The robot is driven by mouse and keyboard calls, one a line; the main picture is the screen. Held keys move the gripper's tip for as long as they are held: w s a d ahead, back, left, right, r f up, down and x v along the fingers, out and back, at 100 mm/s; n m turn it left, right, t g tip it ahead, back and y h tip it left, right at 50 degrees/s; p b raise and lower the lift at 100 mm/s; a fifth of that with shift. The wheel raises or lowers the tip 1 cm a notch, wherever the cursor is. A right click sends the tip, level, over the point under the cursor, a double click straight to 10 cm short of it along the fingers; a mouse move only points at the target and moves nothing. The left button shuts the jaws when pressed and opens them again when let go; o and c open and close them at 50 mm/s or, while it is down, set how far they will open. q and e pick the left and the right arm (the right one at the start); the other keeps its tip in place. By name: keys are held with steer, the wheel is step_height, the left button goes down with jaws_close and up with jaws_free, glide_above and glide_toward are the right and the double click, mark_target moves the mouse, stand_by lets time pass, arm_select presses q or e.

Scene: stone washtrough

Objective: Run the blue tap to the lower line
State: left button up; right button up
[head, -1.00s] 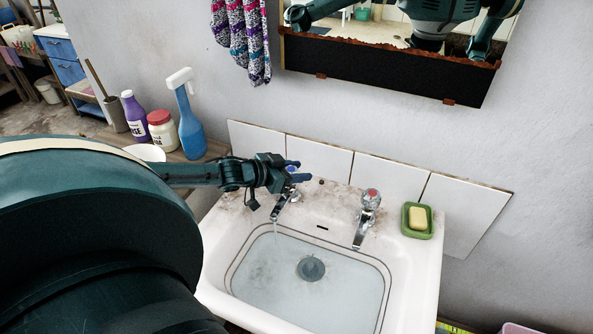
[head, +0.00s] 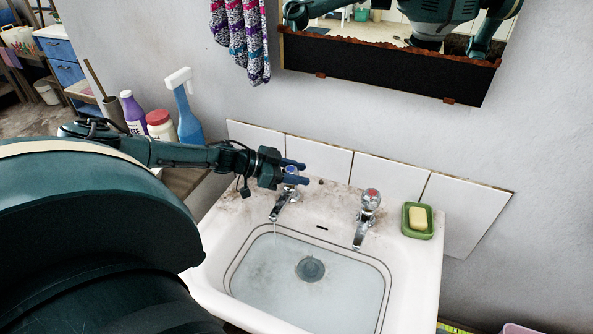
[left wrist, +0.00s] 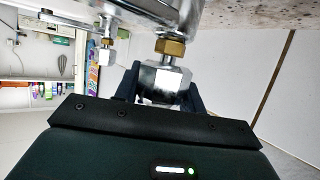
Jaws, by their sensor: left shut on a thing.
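The blue tap (head: 284,198) stands at the back left of the white basin (head: 212,276), its blue-marked top (head: 290,169) partly hidden by my gripper. My left gripper (head: 293,172) is shut on its head, one finger on each side. The left wrist view shows chrome faceted metal (left wrist: 160,82) between the fingers, below a brass nut. A thin stream (head: 275,231) falls from the spout. Two dark lines run around the basin wall. Clear water (head: 335,290) stands in the basin, its edge close to the lower line (head: 235,262); I cannot tell whether they touch. My right gripper is out of view.
The red-marked tap (head: 367,212) stands to the right, beside a green soap dish (head: 408,229) with yellow soap (head: 418,218). Bottles, including a blue spray bottle (head: 188,127), stand left behind my arm. A mirror (head: 385,75) hangs above.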

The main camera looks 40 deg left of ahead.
arm_select(q)
steer(key=shift+s+d+m+g+h+b, duration=0.15)
steer(key=shift+m+g+h+b, duration=0.3)
steer(key=shift+m+g+h, duration=0.5)
steer(key=o, duration=1)
steer(key=b+v, duration=0.2)
steer(key=v, duration=1.1)
steer(key=shift+s, duration=0.1)
